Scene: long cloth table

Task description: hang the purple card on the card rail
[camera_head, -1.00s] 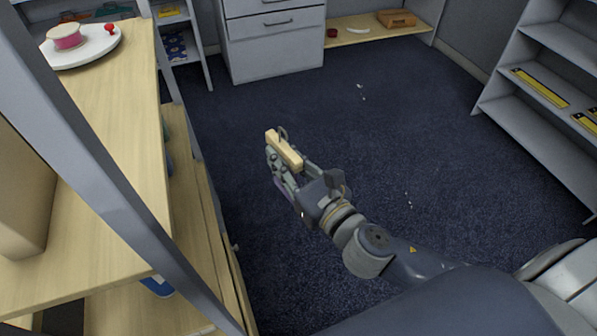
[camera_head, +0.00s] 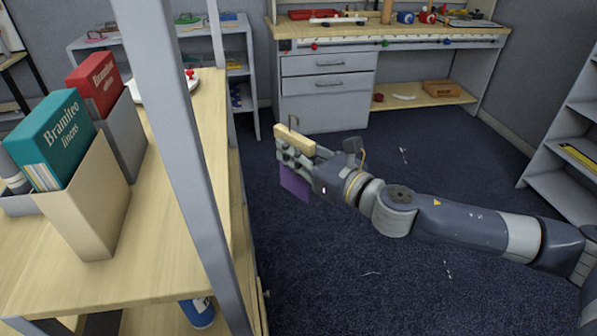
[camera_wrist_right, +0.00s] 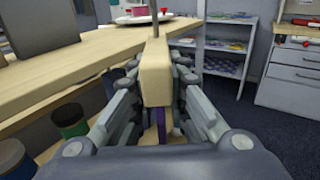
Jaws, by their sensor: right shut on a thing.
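The purple card (camera_head: 295,184) hangs below a pale wooden block (camera_head: 294,139) with a thin metal hook on top. My right gripper (camera_head: 291,155) is shut on this piece and holds it in the air above the blue floor, right of the near shelf. In the right wrist view the block (camera_wrist_right: 155,74) stands upright between the fingers (camera_wrist_right: 156,100); only slivers of purple show under it. A long rail (camera_head: 420,42) with coloured knobs runs along the far bench's front; I cannot tell whether it is the card rail. My left gripper is out of view.
A wooden shelf unit (camera_head: 205,150) with a grey post (camera_head: 178,130) and boxed books stands at left. The far bench (camera_head: 440,30) has drawers (camera_head: 327,88) below. A grey shelf (camera_head: 565,190) stands at right.

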